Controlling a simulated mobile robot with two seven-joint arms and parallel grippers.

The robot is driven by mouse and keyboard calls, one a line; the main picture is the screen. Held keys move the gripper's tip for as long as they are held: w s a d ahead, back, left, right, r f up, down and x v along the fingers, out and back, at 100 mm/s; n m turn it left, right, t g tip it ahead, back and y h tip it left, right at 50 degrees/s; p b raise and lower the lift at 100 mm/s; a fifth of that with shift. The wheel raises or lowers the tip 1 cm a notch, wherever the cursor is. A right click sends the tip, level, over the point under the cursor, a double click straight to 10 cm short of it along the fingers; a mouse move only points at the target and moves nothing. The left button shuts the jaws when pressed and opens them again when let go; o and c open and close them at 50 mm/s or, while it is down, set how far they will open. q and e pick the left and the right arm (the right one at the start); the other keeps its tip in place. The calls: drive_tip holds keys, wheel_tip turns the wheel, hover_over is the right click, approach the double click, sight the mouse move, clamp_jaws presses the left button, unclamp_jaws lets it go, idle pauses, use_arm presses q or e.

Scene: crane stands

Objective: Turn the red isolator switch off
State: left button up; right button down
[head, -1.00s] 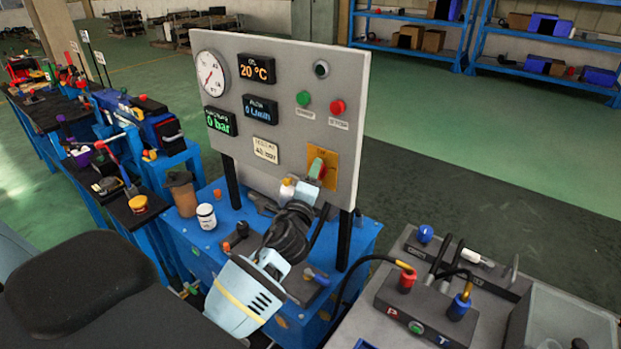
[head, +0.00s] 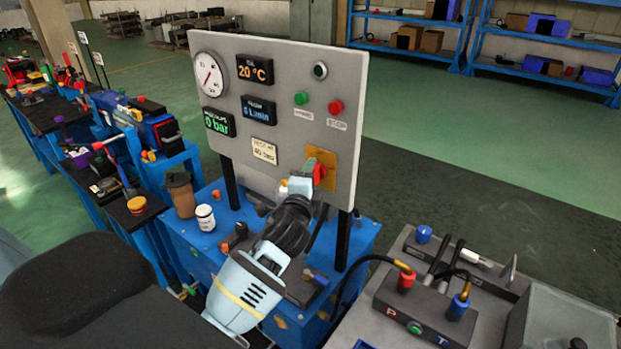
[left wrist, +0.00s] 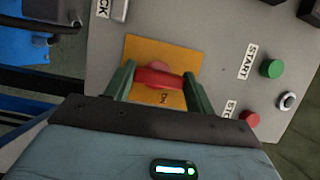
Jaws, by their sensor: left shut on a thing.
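The red isolator switch (head: 320,174) sits on a yellow plate (head: 328,154) at the lower right of the grey upright panel (head: 345,85). My left gripper (head: 312,172) is at the switch, shut on its handle. In the left wrist view, the red handle (left wrist: 158,78) lies between the two green fingers (left wrist: 160,88), one at each end of it. The handle runs across that picture, nearly level. The marking on the yellow plate beside it is too small to read surely. My right gripper does not show.
A green button (head: 301,98) and a red button (head: 336,107) sit above the switch. A white jar (head: 205,217) stands on the blue bench at left of my arm. A hose block (head: 425,310) is at the lower right. Green floor is open behind.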

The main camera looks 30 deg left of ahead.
use_arm(q)
drive_tip(key=o, duration=1)
drive_tip(key=shift+v, duration=3.95)
